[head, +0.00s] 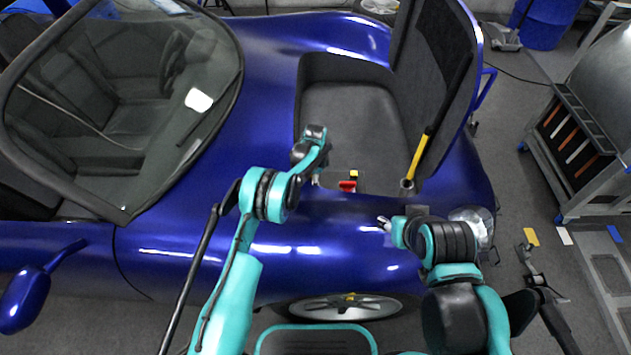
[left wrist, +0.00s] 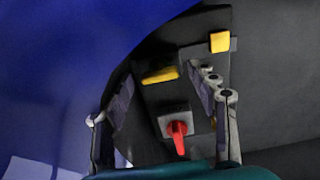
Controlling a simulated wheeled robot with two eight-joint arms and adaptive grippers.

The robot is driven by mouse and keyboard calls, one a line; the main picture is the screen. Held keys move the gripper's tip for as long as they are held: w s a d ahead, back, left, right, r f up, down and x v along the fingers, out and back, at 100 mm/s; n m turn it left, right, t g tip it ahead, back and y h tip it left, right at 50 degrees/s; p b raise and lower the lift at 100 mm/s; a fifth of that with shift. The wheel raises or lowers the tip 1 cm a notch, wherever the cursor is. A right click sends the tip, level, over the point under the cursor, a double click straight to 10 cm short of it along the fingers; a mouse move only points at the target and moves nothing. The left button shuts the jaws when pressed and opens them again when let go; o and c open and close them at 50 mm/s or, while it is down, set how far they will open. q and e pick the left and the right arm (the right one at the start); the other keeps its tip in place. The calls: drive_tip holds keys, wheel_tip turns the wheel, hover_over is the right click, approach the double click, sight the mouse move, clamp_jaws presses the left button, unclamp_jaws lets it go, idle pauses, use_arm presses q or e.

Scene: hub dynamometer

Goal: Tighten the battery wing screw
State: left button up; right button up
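The red wing screw (left wrist: 177,138) sits on a small grey block on a black unit, low in the left wrist view. In the head view, red (head: 347,186) shows at the near edge of the car's open compartment. My left gripper (left wrist: 162,95) is open, with one finger on each side of the picture and the screw between them in view. No contact with the screw shows. In the head view, the left gripper (head: 316,180) hangs just left of the red part, mostly hidden by its own wrist. My right gripper (head: 384,224) is over the blue body, its fingers too small to judge.
Yellow parts (left wrist: 160,75) and (left wrist: 220,42) sit on the black unit near the screw. The raised lid (head: 440,60) and a yellow-handled bar (head: 418,158) stand right of the compartment. The blue car body (head: 270,90) surrounds it. A tool cart (head: 575,145) is at right.

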use_arm(q)
drive_tip(key=shift+r, duration=0.1)
wheel_tip(320, 180, up, 12)
idle(0.5)
drive_tip(key=s+a+r+n+t, duration=0.2)
drive_tip(key=s+a+r+n, duration=0.3)
drive_tip(key=r, duration=0.6)
drive_tip(key=s+a+r+n+t, duration=0.1)
drive_tip(key=s+a+r+n, duration=0.35)
drive_tip(key=r, duration=0.75)
drive_tip(key=s+a+r+n+t, duration=0.1)
drive_tip(key=s+a+r+n, duration=0.15)
drive_tip(key=s, duration=0.55)
drive_tip(key=s+a+r+n+t, duration=0.1)
drive_tip(key=s+a, duration=0.2)
drive_tip(key=s, duration=0.4)
drive_tip(key=s+a+f+n+t, duration=0.1)
drive_tip(key=s+f+n, duration=0.1)
drive_tip(key=s, duration=0.4)
drive_tip(key=s+a+f+n+t, duration=0.1)
drive_tip(key=s+f+n, duration=0.1)
drive_tip(key=s, duration=0.4)
drive_tip(key=shift+a+n, duration=0.3)
drive_tip(key=shift+n, duration=0.3)
